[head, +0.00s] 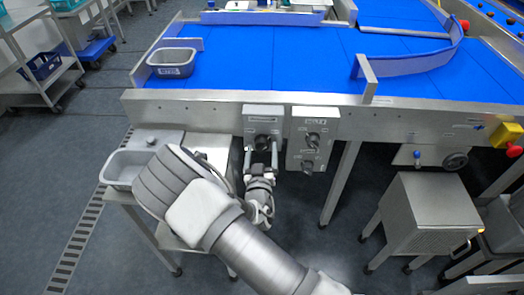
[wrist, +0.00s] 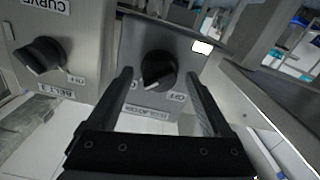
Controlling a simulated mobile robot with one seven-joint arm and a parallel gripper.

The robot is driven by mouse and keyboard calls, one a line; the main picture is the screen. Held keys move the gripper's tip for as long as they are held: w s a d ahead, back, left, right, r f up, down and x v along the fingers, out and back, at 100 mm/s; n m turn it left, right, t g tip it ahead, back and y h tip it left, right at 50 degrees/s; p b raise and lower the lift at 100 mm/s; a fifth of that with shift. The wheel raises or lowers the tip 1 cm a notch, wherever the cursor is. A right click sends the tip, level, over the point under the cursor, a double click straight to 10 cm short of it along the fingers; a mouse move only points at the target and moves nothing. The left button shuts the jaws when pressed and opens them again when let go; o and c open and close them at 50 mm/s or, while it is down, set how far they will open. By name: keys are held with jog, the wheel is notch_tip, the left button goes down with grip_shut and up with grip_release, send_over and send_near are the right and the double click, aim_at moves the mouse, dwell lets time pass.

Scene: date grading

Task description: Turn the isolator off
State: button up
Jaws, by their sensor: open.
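The isolator is a grey box (head: 251,111) on the front of the conveyor frame. Its black rotary knob (wrist: 159,68) shows in the wrist view, with upside-down labels below it. A pale mark on the knob points down and slightly left; an OFF label (wrist: 178,97) sits to the lower right. My gripper (head: 262,152) is in front of the box. In the wrist view my gripper (wrist: 157,75) is open, with one finger either side of the knob and gaps showing. I cannot tell whether the fingertips reach past the knob's face.
A second box (head: 297,150) with two similar knobs, labelled CURVE and BELT, stands close on the right. The blue belt (head: 270,65) lies above, carrying a grey tub (head: 172,70). A small steel table (head: 212,145) is left of my gripper. A red emergency button (head: 514,150) is far right.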

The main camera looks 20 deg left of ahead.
jog(key=shift+w, duration=0.15)
grip_shut()
dwell(0.4)
